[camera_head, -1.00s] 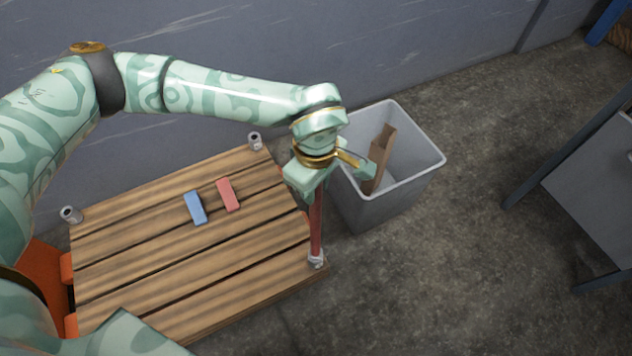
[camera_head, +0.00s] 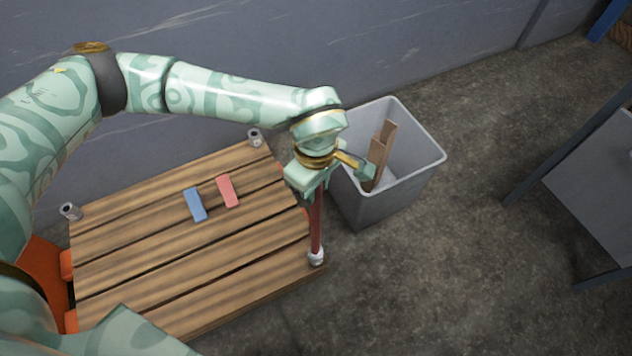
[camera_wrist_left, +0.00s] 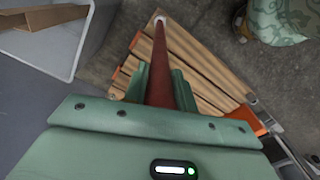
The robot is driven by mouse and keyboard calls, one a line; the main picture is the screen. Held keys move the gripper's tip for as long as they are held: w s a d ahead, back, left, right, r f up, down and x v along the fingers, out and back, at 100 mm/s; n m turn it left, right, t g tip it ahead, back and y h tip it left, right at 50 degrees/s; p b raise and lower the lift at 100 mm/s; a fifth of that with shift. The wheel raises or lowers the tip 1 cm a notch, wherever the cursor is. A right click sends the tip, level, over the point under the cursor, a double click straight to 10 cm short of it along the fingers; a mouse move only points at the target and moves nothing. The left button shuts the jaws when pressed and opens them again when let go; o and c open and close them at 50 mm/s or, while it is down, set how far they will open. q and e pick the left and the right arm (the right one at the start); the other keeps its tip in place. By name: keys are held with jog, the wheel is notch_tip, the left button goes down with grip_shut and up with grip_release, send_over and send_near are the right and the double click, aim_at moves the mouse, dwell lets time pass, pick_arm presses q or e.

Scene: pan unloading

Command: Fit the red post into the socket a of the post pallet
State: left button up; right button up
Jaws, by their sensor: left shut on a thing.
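The red post (camera_head: 317,225) stands about upright over the near right corner of the wooden post pallet (camera_head: 190,262). Its lower end meets a pale metal socket (camera_head: 316,258) there; I cannot tell how deep it sits or which letter the socket bears. My left gripper (camera_head: 316,190) is shut on the upper part of the post. In the left wrist view the post (camera_wrist_left: 160,70) runs away between the fingers (camera_wrist_left: 164,92) to the socket's pale ring (camera_wrist_left: 159,19). My right gripper is not in view.
Other sockets stand at the pallet's left corner (camera_head: 69,212) and far corner (camera_head: 255,139). A blue block (camera_head: 195,204) and a pink block (camera_head: 228,192) lie on the slats. A grey bin (camera_head: 385,205) holding brown pieces stands beside the pallet. A grey table (camera_head: 600,185) is far right.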

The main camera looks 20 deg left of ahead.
pick_arm(q)
jog(key=shift+f, duration=0.5)
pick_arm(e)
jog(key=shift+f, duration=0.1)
pick_arm(q)
jog(key=o, duration=1.1)
notch_tip(320, 180, up, 8)
jog(key=p, duration=0.4)
jog(key=shift+f, duration=0.15)
notch_tip(320, 180, up, 4)
jog(key=shift+f+p, duration=0.1)
jog(key=shift+p, duration=0.95)
notch_tip(320, 180, up, 4)
jog(key=shift+f+p, duration=0.15)
jog(key=shift+p, duration=0.7)
jog(key=shift+r, duration=0.55)
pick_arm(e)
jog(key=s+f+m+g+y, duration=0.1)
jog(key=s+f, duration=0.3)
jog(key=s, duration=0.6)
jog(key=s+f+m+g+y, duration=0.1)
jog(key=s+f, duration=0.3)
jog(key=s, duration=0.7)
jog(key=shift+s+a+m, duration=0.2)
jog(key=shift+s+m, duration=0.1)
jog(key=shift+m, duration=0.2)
